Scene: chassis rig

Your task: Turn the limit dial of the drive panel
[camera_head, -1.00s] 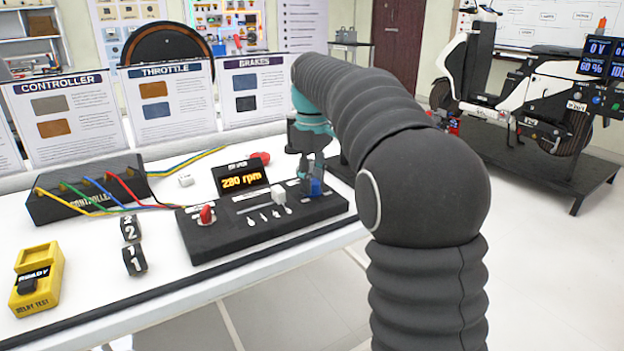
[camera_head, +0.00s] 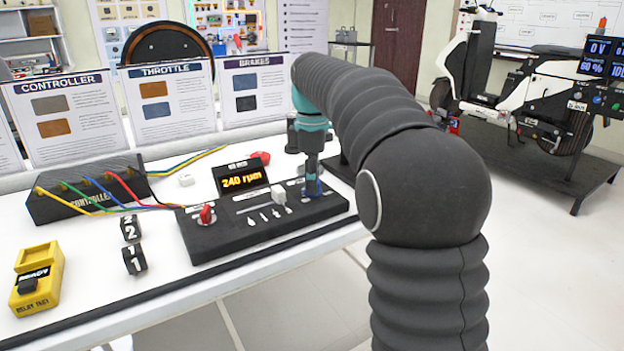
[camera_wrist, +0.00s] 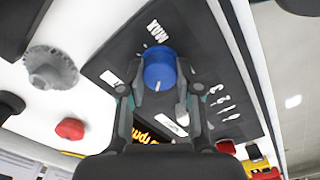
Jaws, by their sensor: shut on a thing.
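The drive panel (camera_head: 225,236) is a black box on the white bench, with a lit display (camera_head: 243,180) reading 240 rpm. The limit dial (camera_wrist: 160,66) is a round blue knob with a white pointer mark, near the panel's right end. In the head view the dial (camera_head: 313,190) is mostly hidden by my gripper (camera_head: 312,180), which points down over it. In the wrist view my gripper (camera_wrist: 160,80) has one finger on each side of the dial and is shut on it. The lettering by the dial reads MAX.
A red knob (camera_head: 206,214), a white slider cap (camera_head: 279,196) and several small switches share the panel. A controller box (camera_head: 85,200) with coloured wires, two black number blocks and a yellow relay tester (camera_head: 38,280) stand to the left. Signboards line the back.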

